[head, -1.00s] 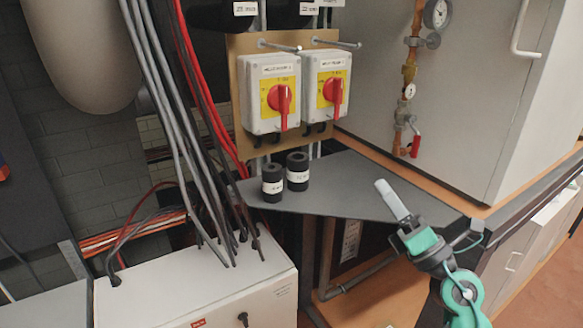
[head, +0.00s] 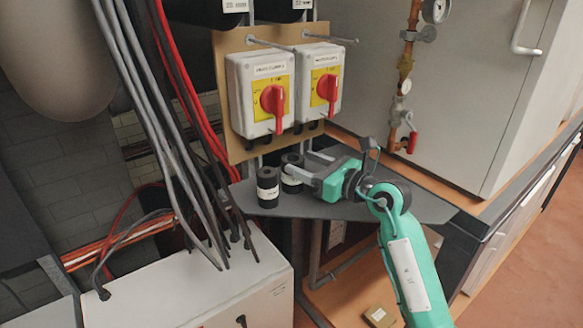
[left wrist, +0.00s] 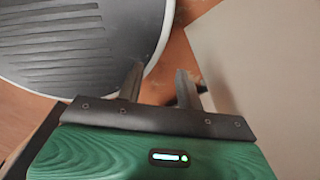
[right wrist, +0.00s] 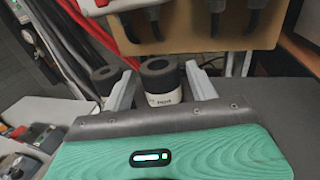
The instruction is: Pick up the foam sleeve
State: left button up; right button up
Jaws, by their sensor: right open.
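Two black foam sleeves with white labels stand upright on the dark grey shelf (head: 405,208). The left sleeve (head: 268,187) is nearer the front, and the right sleeve (head: 291,180) stands just behind it. My right gripper (head: 300,167) is open at the right sleeve, its fingers reaching to either side. In the right wrist view the right sleeve (right wrist: 158,84) shows its hollow top between the fingertips, and the left sleeve (right wrist: 107,78) is outside the left finger. I cannot tell whether the fingers touch. My left gripper (left wrist: 158,70) is open and empty, away from the sleeves.
Two red-handled switches (head: 272,100) hang on a board behind the sleeves. Grey cables (head: 165,130) run down at the left into a white box (head: 225,285). A large cabinet (head: 480,90) with a copper pipe stands at the right. The shelf's right part is clear.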

aim_at(287, 160)
jog(key=shift+w+a, duration=0.3)
jog(key=shift+a, duration=0.05)
jog(key=shift+w+a+p, duration=0.15)
jog(key=shift+a+p, duration=0.15)
jog(key=shift+p, duration=0.2)
jog(key=x, duration=0.1)
jog(key=p+x, duration=0.2)
jog(key=shift+a+f, duration=0.2)
jog(key=shift+f, duration=0.05)
jog(key=shift+w+a+f, duration=0.15)
jog(key=shift+w+a, duration=0.2)
jog(key=shift+a, duration=0.05)
jog(key=c, duration=0.4)
